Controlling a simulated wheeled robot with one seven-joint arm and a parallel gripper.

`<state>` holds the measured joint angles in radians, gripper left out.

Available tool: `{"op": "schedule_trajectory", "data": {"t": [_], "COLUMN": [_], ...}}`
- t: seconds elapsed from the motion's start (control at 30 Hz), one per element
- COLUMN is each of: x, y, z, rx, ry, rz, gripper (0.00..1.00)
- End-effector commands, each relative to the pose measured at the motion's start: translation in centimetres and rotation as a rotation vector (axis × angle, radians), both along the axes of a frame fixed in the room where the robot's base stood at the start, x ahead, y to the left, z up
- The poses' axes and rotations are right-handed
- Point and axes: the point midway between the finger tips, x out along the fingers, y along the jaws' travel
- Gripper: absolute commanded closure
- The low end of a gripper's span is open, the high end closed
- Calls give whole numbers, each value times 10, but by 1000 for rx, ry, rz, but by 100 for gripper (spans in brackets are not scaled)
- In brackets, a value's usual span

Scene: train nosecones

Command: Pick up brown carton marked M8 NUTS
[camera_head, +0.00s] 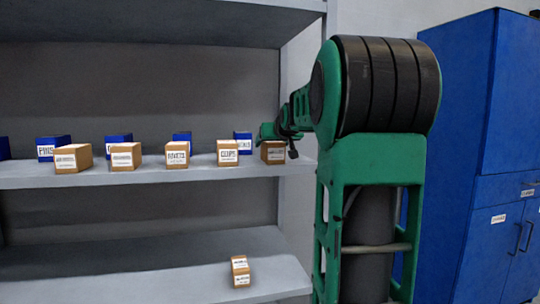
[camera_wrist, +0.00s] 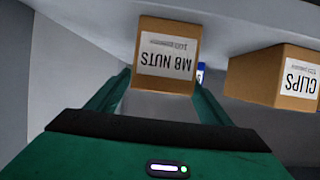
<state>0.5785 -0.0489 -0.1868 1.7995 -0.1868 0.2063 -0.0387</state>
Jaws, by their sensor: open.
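The brown carton marked M8 NUTS (camera_wrist: 167,55) shows upside down in the wrist view, with its white label facing me. In the head view it is the brown carton at the right end of the middle shelf (camera_head: 273,152), partly hidden by my gripper (camera_head: 291,150). In the wrist view my gripper's green fingers (camera_wrist: 163,92) are open, one on each side of the carton's picture. I cannot tell whether either finger touches it.
A carton marked CLIPS (camera_wrist: 285,77) stands close beside the M8 NUTS carton. Several more brown cartons and blue boxes line the shelf (camera_head: 130,176). A small carton (camera_head: 240,271) sits on the lower shelf. A blue cabinet (camera_head: 480,150) stands at the right.

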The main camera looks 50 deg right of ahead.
Motion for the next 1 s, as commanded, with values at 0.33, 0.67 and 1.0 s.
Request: {"op": "schedule_trajectory", "data": {"t": [0.33,0.67,1.0], "x": [4,4,4], "y": [-3,-3,-3], "z": [-2,-1,19], "rx": [0,-2,-3], "ry": [0,-3,-5], "rz": [0,0,0], "gripper": [31,85,85]}}
